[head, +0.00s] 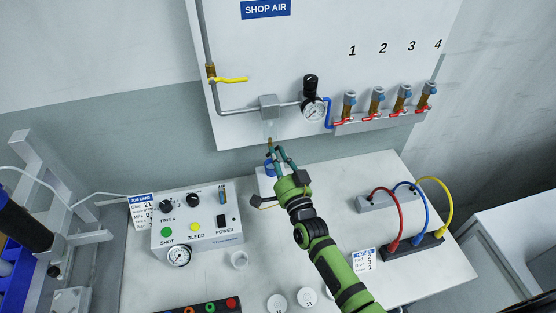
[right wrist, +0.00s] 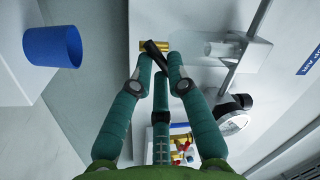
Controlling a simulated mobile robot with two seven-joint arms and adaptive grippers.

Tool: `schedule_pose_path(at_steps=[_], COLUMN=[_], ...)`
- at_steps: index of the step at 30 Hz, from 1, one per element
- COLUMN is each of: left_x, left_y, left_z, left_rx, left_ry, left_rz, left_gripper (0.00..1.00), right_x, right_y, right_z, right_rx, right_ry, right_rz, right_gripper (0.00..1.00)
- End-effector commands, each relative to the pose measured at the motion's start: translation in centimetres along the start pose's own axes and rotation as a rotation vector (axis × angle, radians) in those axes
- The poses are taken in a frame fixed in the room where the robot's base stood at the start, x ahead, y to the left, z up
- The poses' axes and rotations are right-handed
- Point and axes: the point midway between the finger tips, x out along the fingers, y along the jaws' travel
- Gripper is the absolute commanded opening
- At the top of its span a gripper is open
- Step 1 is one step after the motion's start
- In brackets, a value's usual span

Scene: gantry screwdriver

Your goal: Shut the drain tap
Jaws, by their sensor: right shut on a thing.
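The drain tap shows as a small brass body (right wrist: 157,45) with a black lever in the right wrist view, below the clear bowl (right wrist: 205,52) of the air unit. In the head view the brass tap (head: 269,142) hangs under the grey block on the panel, partly hidden by my fingers. My right gripper (head: 278,153) reaches up to it from below. In the right wrist view its fingertips (right wrist: 160,62) close around the black lever (right wrist: 155,53). The lever lies slanted across the picture. My left gripper is not in view.
The pressure gauge (head: 313,107), yellow-handled valve (head: 230,80) and red-handled taps (head: 380,113) are on the panel. A control box (head: 197,241) stands left; a block with coloured cables (head: 412,244) stands right.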

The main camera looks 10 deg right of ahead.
Motion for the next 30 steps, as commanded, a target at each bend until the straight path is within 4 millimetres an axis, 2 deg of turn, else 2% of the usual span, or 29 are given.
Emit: schedule_pose_path(at_steps=[3,15,22,30], left_x=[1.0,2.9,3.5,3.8], left_y=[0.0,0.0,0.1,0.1], left_z=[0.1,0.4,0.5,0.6], left_rx=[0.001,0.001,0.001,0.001], left_ry=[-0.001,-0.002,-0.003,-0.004], left_rz=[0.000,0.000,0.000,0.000], left_gripper=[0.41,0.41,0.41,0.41], right_x=[-0.1,-0.1,-0.1,-0.1], right_y=[0.3,0.4,0.3,0.2], right_z=[0.3,0.6,0.7,0.7], right_rx=[0.109,0.456,0.593,0.673], right_ry=[0.023,0.092,0.119,0.134], right_rz=[0.000,0.001,0.001,0.002], right_gripper=[0.00,0.00,0.00,0.00])
